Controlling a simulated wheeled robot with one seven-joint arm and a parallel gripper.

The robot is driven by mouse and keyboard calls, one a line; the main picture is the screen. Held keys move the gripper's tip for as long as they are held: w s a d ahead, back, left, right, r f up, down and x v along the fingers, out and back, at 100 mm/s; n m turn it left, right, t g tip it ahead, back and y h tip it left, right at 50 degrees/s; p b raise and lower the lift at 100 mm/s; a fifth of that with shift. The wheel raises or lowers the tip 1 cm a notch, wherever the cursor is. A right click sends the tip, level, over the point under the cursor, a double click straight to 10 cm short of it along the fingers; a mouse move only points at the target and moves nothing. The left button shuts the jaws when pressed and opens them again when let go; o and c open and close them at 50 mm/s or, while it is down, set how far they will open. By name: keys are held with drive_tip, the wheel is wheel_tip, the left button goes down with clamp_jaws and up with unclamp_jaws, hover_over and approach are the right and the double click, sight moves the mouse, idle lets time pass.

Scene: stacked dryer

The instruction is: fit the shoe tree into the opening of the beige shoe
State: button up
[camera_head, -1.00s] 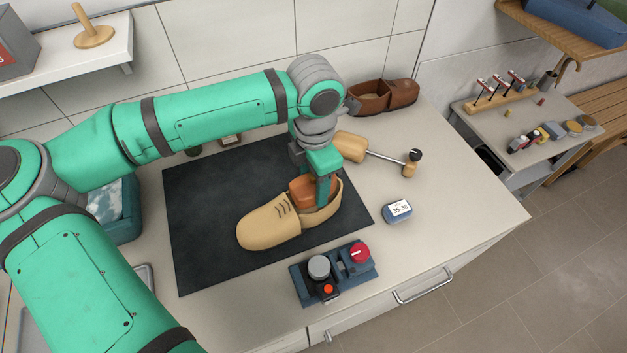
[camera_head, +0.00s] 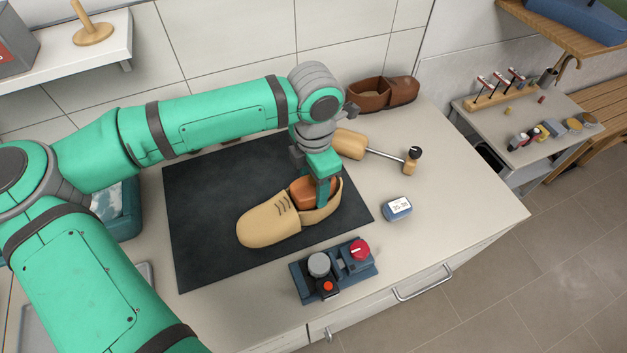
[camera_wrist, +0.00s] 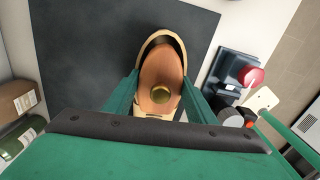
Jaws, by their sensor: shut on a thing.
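The beige shoe (camera_head: 265,228) lies on the dark mat, its toe toward the lower left and its opening toward the upper right. The reddish-brown wooden shoe tree (camera_head: 304,193) sits partly down in the opening, its upper part still showing above the rim. In the wrist view the shoe tree (camera_wrist: 160,67), with a brass knob on it, lies within the shoe's rim (camera_wrist: 162,34). My gripper (camera_head: 324,193) is over the heel end, shut on the shoe tree with one finger on each side. The shoe tree's lower part is hidden inside the shoe.
A wooden form with a metal rod (camera_head: 385,155) lies right of the mat (camera_head: 205,215). A small labelled blue-grey block (camera_head: 397,208) and a blue base with knobs (camera_head: 360,268) stand near the front edge. Brown shoes (camera_head: 385,93) stand at the back.

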drive_tip(key=shift+f, duration=0.1)
drive_tip(key=o, duration=1.3)
drive_tip(key=shift+w, duration=0.1)
wheel_tip(320, 180, up, 11)
drive_tip(key=shift+f, duration=0.15)
